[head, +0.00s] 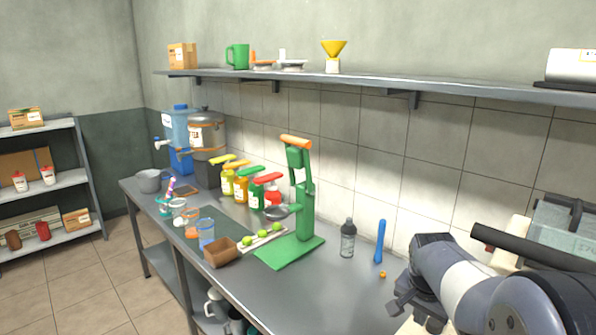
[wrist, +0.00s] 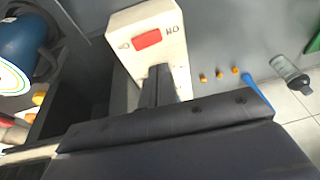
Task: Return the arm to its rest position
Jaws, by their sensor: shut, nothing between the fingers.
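My gripper (head: 413,306) is at the lower right of the head view, at the end of my bent grey and white arm. In the wrist view its dark fingers (wrist: 158,82) are together with nothing between them. They point at a cream box (wrist: 172,65) with a red rocker switch (wrist: 147,39) and switch lettering. The fingertips lie just below the switch in the picture; whether they touch the box I cannot tell. In the head view a cream surface (head: 410,328) shows under the gripper.
A steel counter (head: 345,290) holds a green hand press (head: 305,195), limes, a bottle (head: 347,240) and a blue stick (head: 380,242). A machine with a dark bar (head: 520,248) stands close right of my arm. A wall shelf (head: 380,83) runs above.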

